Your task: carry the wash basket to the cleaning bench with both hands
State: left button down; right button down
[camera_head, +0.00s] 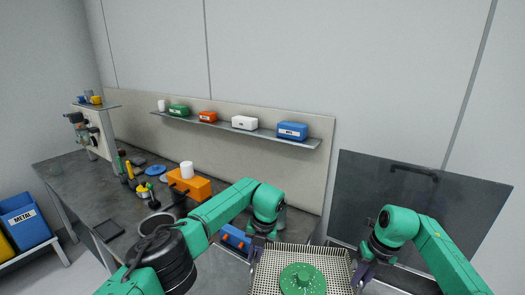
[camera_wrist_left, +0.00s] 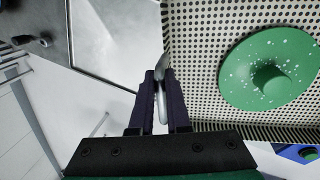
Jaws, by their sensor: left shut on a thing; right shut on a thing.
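The wash basket (camera_head: 264,277) is a cream perforated tray at the bottom centre of the head view. A green round flanged part (camera_head: 302,278) with a raised hub and pale specks lies inside it. My left gripper (camera_head: 257,250) is at the basket's left side, shut on its metal handle, which shows between the fingers in the left wrist view (camera_wrist_left: 161,95). My right gripper (camera_head: 364,268) is shut at the basket's right side; its grip point is partly hidden. The basket's near edge is cut off in the head view.
A wall shelf (camera_head: 230,127) holds several small boxes. A dark panel with a handle (camera_head: 420,205) stands at the right.

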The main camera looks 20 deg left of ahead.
aim_at(106, 202)
jog(key=u, duration=0.45)
jog(key=j+u, duration=0.15)
jog(key=u, duration=0.8)
jog(key=j+u, duration=0.15)
jog(key=u, duration=0.8)
jog(key=j+u, duration=0.15)
jog(key=u, duration=0.8)
jog(key=i+u, duration=0.1)
jog(key=u, duration=0.4)
jog(key=i+j+z, duration=0.1)
jog(key=i+z, duration=0.15)
jog(key=i+l+z, duration=0.15)
jog(key=i+z, duration=0.25)
jog(key=i, duration=0.25)
jog(key=i+z, duration=0.4)
jog(key=i, duration=0.25)
jog(key=i+l, duration=0.1)
jog(key=i, duration=0.45)
jog(key=i+u, duration=0.1)
jog(key=i, duration=0.45)
jog(key=i+l, duration=0.2)
jog(key=i, duration=0.35)
jog(key=i+u, duration=0.4)
jog(key=i, duration=0.45)
jog(key=i+z, duration=0.15)
jog(key=z, duration=0.4)
